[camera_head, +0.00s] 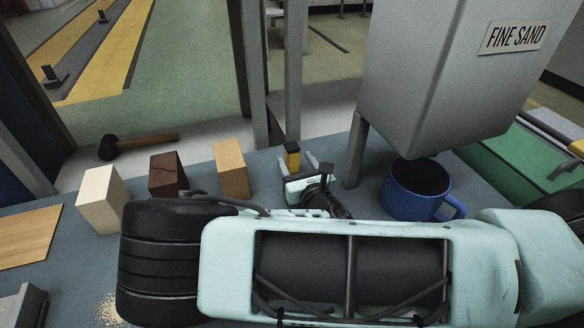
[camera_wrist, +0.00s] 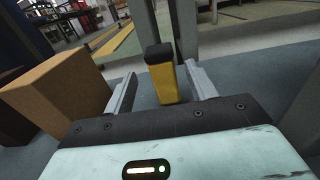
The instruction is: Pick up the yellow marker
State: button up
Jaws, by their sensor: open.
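The yellow marker (camera_wrist: 165,84) stands upright on the grey-blue work surface, with a black cap on top. In the head view the marker (camera_head: 292,160) shows just beyond my gripper (camera_head: 311,166), its lower part partly hidden by the gripper. In the wrist view my gripper (camera_wrist: 159,86) is open, with one finger on each side of the marker and a visible gap to the left finger. The right finger looks close to the marker; I cannot tell whether they touch.
A tan block (camera_head: 231,168), a dark cracked block (camera_head: 168,175) and a cream block (camera_head: 103,200) stand left. A mallet (camera_head: 137,144) lies behind them. A blue mug (camera_head: 417,188) stands right, under a grey hopper (camera_head: 440,80). Metal posts (camera_head: 295,70) rise behind the marker.

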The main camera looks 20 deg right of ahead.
aim_at(290, 149)
jog(key=shift+w, duration=0.6)
jog(key=w+b, duration=0.4)
jog(key=shift+w+d+f, duration=0.1)
jog(key=shift+w+f, duration=0.1)
jog(key=shift+w, duration=0.05)
jog(key=shift+w+r, duration=0.15)
jog(key=shift+w, duration=0.15)
jog(key=shift+c, duration=0.3)
jog(key=c, duration=1)
